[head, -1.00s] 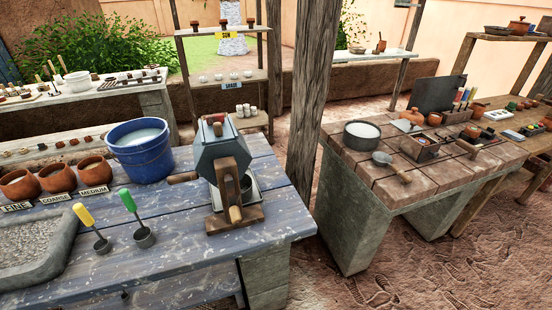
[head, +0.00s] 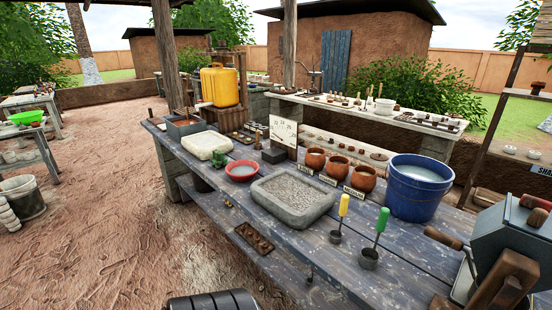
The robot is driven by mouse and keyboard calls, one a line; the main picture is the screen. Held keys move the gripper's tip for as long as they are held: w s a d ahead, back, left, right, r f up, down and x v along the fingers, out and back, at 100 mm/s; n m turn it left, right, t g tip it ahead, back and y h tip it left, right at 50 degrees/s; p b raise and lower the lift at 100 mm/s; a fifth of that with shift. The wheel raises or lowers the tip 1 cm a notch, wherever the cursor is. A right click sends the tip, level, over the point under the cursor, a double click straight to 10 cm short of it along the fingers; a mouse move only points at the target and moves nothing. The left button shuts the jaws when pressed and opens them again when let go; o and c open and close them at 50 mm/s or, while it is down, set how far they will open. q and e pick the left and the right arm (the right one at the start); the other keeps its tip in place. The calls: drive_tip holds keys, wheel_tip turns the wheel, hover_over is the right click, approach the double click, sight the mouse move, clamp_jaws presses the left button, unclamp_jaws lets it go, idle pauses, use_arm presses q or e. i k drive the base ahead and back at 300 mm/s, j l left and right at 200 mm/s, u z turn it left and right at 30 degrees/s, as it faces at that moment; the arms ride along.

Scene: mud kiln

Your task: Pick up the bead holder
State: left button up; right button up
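I cannot say for certain which thing is the bead holder. A small brown tray (head: 252,238) with a row of hollows lies near the front edge of the blue-grey plank table (head: 310,262); it may be the bead holder, but it is too small to tell. Neither of my grippers shows in the head view.
Two scoops, one with a yellow handle (head: 344,206) and one green (head: 382,220), stand by the trough. A blue bucket (head: 418,186) and a hexagonal drum (head: 515,240) are at right. A yellow jerrycan (head: 220,86) stands behind. Open dirt ground (head: 100,215) lies left.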

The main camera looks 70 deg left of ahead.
sight(218, 160)
drive_tip(key=u, duration=2.65)
